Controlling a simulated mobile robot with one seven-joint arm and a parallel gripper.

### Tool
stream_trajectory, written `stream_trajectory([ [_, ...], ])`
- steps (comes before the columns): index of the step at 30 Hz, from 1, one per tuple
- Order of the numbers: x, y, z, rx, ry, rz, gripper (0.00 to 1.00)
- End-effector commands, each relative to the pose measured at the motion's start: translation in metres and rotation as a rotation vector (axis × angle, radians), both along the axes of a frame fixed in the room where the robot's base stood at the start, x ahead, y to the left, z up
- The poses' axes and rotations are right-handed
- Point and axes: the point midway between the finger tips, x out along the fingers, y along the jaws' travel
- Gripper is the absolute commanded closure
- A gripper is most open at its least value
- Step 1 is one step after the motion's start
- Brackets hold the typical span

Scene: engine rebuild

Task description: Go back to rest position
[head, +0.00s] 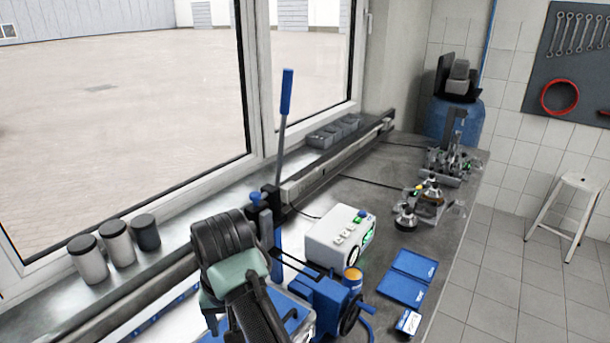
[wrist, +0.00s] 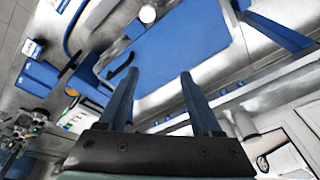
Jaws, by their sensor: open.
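My gripper (wrist: 155,78) shows in the wrist view with its two bluish fingers spread apart and nothing between them. Beyond the fingertips lies a flat blue surface (wrist: 190,42) on the bench. The gripper looks clear of it, but the exact gap cannot be told. In the head view my arm stands at the lower middle, over the bench beside the window. Its fingers cannot be made out there.
A white control box (head: 335,238) and a blue hand-wheeled device (head: 322,300) stand close to the arm. Several canisters (head: 116,242) line the sill. A long-handled blue lever (head: 286,92) rises behind. The floor right of the bench has free room.

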Motion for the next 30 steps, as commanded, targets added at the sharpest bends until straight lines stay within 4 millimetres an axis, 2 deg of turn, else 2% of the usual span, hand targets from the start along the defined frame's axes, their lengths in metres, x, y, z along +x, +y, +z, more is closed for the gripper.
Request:
stream_trajectory([
  [2,0.022,0.025,0.018,0.109,-0.201,0.035,0.34],
  [5,0.049,0.042,0.072,0.244,-0.515,0.057,0.34],
  [8,0.06,0.038,0.138,0.341,-0.836,0.051,0.34],
  [9,0.06,0.031,0.165,0.368,-0.96,0.042,0.34],
  [11,0.053,0.016,0.203,0.393,-1.138,0.022,0.34],
  [12,0.046,0.004,0.227,0.401,-1.252,0.007,0.34],
  [15,0.017,-0.03,0.28,0.397,-1.518,-0.04,0.34],
  [19,-0.033,-0.076,0.33,0.347,-1.817,-0.107,0.34],
  [21,-0.06,-0.095,0.348,0.308,-1.941,-0.139,0.34],
  [24,-0.093,-0.115,0.364,0.256,-2.072,-0.173,0.34],
  [27,-0.113,-0.126,0.373,0.223,-2.147,-0.195,0.34],
  [30,-0.121,-0.131,0.377,0.205,-2.178,-0.202,0.34],
])
